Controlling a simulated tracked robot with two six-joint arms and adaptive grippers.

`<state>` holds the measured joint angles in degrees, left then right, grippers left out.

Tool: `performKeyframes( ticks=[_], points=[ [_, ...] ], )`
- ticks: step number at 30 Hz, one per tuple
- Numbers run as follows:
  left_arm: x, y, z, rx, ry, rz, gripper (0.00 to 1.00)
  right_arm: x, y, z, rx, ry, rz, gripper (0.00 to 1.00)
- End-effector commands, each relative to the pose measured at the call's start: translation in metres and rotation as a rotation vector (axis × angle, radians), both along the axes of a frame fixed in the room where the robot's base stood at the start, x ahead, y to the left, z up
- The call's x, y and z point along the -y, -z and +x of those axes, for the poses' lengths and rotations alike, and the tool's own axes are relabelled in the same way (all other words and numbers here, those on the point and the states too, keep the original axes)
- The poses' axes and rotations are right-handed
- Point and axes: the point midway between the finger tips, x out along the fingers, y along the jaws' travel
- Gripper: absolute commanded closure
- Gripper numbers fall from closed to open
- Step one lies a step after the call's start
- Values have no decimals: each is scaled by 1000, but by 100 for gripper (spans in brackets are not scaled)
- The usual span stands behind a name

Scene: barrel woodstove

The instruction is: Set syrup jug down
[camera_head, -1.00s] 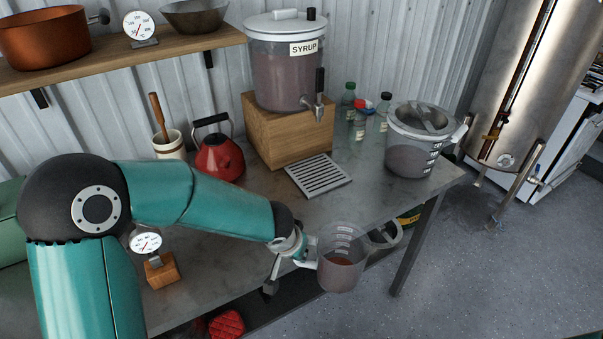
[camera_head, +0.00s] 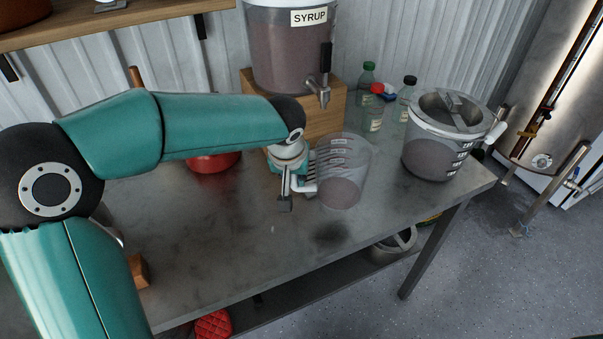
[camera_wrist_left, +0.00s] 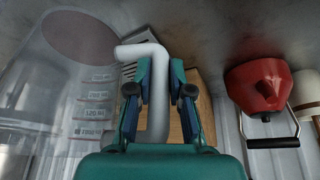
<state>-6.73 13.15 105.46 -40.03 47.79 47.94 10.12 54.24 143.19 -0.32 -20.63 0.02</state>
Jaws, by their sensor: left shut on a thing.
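My right gripper is not in view.
The syrup dispenser (camera_head: 288,60) stands on a wooden block (camera_head: 330,108) behind. A lidded bucket (camera_head: 430,160) is at right, near small bottles (camera_head: 375,115). The red kettle (camera_head: 214,162) is partly hidden by my arm. The front tabletop is clear.

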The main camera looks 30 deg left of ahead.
Motion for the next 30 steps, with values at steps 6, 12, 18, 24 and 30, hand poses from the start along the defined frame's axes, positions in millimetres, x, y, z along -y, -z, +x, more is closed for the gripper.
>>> performKeyframes(
  ticks=[6,12,18,24,30],
  points=[
    [4,20,3,0,10,0,100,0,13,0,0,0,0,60],
    [5,43,3,0,12,1,100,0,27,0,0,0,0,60],
    [6,60,4,0,14,1,100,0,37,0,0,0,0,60],
    [6,66,4,2,14,0,100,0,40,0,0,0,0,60],
    [6,65,4,2,14,0,100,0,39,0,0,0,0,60]
  ],
)
